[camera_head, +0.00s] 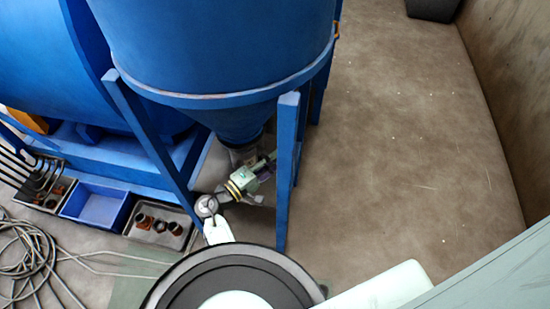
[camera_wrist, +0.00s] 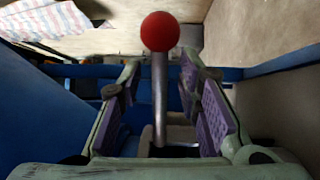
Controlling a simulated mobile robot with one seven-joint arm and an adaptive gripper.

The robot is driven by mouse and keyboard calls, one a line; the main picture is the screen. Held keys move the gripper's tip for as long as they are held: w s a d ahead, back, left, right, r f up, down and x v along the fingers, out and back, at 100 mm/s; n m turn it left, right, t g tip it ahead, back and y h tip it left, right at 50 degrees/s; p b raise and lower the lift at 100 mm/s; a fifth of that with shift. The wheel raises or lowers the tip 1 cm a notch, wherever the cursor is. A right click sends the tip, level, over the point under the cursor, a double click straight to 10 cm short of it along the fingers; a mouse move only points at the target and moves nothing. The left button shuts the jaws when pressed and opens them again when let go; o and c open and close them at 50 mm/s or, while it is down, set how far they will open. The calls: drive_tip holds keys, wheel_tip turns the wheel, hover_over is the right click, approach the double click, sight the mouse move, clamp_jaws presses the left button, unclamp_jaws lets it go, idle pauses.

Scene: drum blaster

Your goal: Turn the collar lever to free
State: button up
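The collar lever (camera_wrist: 160,85) shows in the wrist view as a slim metal rod with a red ball knob (camera_wrist: 160,31) on its end. My gripper (camera_wrist: 159,72) is open, with its purple-padded fingers on either side of the rod. Gaps show between the rod and both pads, and the knob appears above the fingertips in the picture. In the head view my gripper (camera_head: 264,170) is under the narrow outlet of the blue hopper (camera_head: 220,50). I cannot make out the lever there, and the collar is mostly hidden.
Blue hopper legs (camera_head: 287,170) stand close on both sides of my arm. A blue bin (camera_head: 97,207) and a tray of parts (camera_head: 180,240) lie at left, near coiled hoses (camera_head: 28,262). Open floor (camera_head: 400,150) extends right to a wall (camera_head: 510,90).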

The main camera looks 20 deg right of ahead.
drive_tip(key=v, duration=1.1)
drive_tip(key=shift+a, duration=0.2)
drive_tip(key=shift+s, duration=0.1)
